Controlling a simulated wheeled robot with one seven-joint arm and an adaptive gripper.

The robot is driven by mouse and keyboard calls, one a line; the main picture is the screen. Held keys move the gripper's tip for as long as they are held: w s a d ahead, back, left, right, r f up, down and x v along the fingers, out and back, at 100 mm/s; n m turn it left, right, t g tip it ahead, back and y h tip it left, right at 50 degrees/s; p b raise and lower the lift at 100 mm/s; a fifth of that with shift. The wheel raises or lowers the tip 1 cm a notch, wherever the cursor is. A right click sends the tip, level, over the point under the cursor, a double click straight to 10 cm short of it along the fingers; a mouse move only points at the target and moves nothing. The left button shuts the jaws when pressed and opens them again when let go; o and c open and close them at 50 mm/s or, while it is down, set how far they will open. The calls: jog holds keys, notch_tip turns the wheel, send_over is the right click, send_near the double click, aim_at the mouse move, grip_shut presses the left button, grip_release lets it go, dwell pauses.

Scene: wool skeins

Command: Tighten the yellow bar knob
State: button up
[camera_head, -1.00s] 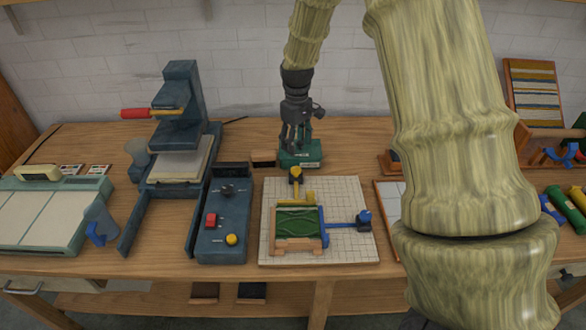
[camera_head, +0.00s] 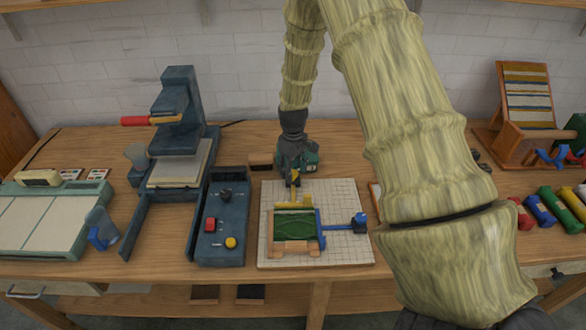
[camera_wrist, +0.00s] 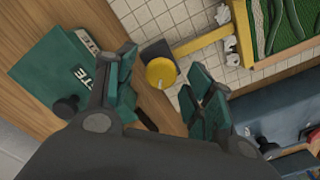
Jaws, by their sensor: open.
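The yellow knob (camera_wrist: 161,73) is round and sits on a dark block at the outer end of the yellow bar (camera_wrist: 203,41). The yellow bar also shows in the head view (camera_head: 294,205), along the back of a green woven piece (camera_head: 293,223) on a white gridded board (camera_head: 350,250). My gripper (camera_wrist: 165,92) is open, with teal-padded fingers to either side of the knob in the wrist view and nothing between them held. In the head view my gripper (camera_head: 293,178) points down at the knob and partly hides it. Contact with the knob cannot be told.
A blue bar with a blue knob (camera_head: 360,222) lies at the board's right. A teal box (camera_wrist: 62,80) is close behind my gripper. A dark control box (camera_head: 222,225) with red and yellow buttons stands left of the board. A press (camera_head: 178,140) stands farther left.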

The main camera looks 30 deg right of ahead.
jog(key=shift+f, duration=0.15)
jog(key=c, duration=1)
jog(key=shift+c, duration=0.2)
jog(key=m, duration=0.5)
jog(key=shift+m, duration=0.4)
jog(key=m+p, duration=0.1)
jog(key=m, duration=0.9)
jog(key=shift+m+p, duration=0.4)
jog(key=m+p, duration=0.1)
jog(key=m, duration=0.4)
jog(key=shift+m, duration=0.3)
